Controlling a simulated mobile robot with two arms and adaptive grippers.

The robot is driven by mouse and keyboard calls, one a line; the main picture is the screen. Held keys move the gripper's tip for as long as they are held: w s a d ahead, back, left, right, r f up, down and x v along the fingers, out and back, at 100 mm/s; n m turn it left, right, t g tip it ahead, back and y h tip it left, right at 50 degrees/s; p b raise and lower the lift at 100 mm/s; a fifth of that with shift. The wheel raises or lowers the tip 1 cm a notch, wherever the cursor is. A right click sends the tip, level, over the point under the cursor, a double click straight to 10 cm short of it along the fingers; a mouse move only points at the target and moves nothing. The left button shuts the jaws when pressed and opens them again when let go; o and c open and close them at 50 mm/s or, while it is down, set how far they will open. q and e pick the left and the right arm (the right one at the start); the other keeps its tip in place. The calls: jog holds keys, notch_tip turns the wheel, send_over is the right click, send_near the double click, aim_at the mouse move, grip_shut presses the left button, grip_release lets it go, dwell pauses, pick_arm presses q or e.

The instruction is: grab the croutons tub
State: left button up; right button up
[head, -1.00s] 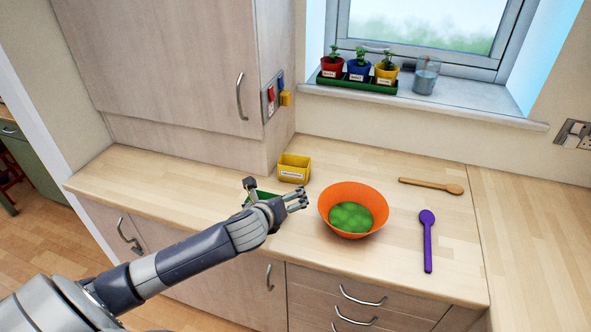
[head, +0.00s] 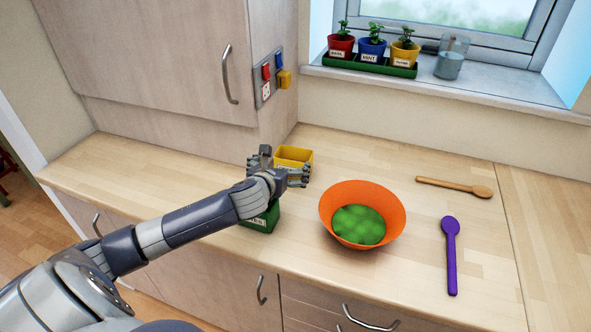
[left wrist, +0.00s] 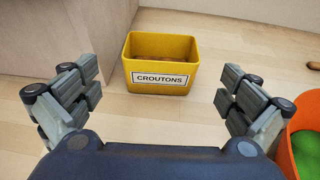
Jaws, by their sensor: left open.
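The croutons tub (left wrist: 160,62) is a yellow open box with a white CROUTONS label, standing on the worktop. In the left wrist view it lies ahead of my left gripper (left wrist: 160,98), centred between the two spread fingers and beyond their tips. In the head view the tub (head: 293,154) is partly hidden behind my left gripper (head: 283,172). My left gripper is open and empty, with nothing between its fingers. My right gripper is not in view.
An orange bowl (head: 392,199) with green contents stands right of my left gripper. A green tub (head: 258,222) is partly hidden under my left arm. A wooden spoon (head: 455,187) and a purple spoon (head: 450,256) lie further right. A cupboard (head: 150,62) stands behind left.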

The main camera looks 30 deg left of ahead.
aim_at(288, 161)
pick_arm(q)
jog(key=x, duration=0.3)
jog(key=shift+w+a+p, duration=0.1)
jog(key=shift+w+p, duration=0.2)
jog(key=shift+w, duration=0.05)
jog(key=shift+w+a+f, duration=0.15)
jog(key=shift+w+f, duration=0.15)
jog(key=shift+w, duration=0.25)
jog(key=shift+w+a+f, duration=0.1)
jog(key=shift+w+a, duration=0.05)
jog(key=shift+w, duration=0.3)
jog(key=p+x, duration=0.1)
jog(key=x, duration=0.3)
jog(key=shift+f, duration=0.1)
jog(key=shift+w, duration=0.1)
jog(key=c, duration=0.8)
